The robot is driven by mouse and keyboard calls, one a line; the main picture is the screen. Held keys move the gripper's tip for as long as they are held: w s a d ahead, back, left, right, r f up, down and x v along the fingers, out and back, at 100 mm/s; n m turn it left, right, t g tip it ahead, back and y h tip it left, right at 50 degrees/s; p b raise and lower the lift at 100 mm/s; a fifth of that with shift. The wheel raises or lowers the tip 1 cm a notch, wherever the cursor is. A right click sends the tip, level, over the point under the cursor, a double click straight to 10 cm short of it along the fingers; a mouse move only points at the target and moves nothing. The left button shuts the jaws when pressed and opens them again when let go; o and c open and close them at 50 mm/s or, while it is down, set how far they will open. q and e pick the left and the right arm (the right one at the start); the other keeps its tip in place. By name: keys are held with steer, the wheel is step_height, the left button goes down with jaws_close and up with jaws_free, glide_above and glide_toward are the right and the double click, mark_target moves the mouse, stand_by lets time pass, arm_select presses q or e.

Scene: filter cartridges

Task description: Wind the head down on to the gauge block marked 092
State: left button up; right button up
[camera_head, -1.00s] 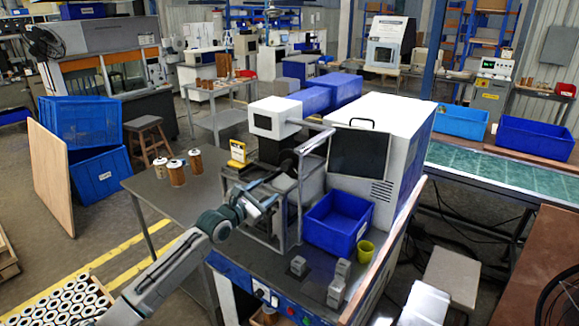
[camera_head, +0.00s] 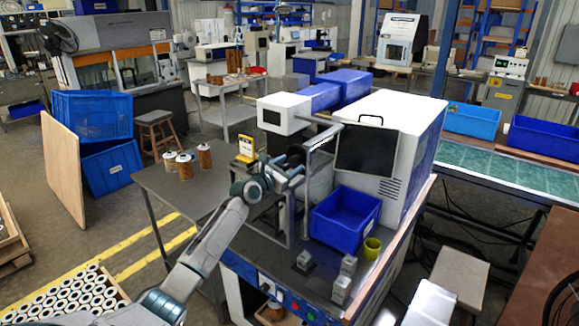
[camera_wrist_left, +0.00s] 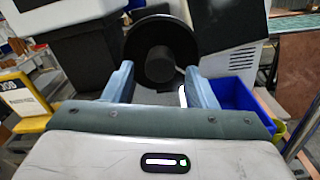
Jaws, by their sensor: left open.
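A black handwheel (camera_head: 295,153) is on the press frame of the bench machine. In the left wrist view the wheel (camera_wrist_left: 160,38) is a dark disc with a round hub at its middle. My left gripper (camera_head: 287,174) is just in front of the wheel. In the left wrist view its open fingers (camera_wrist_left: 160,88) stand left and right of the hub; I cannot tell whether they touch. Several small grey blocks, one at the left (camera_head: 304,260) and others at the right (camera_head: 341,289), stand on the bench front. Their markings are too small to read. The head is hidden behind the arm and frame.
A blue bin (camera_head: 345,220) and a yellow-green cup (camera_head: 372,248) stand right of the frame. A dark monitor (camera_head: 366,150) is behind. A yellow sign (camera_head: 246,148) and several cartridges (camera_head: 185,165) are on the left table. The bench front is partly clear.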

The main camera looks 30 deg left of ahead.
arm_select(q)
steer(key=shift+w, duration=0.4)
steer(key=c, duration=1)
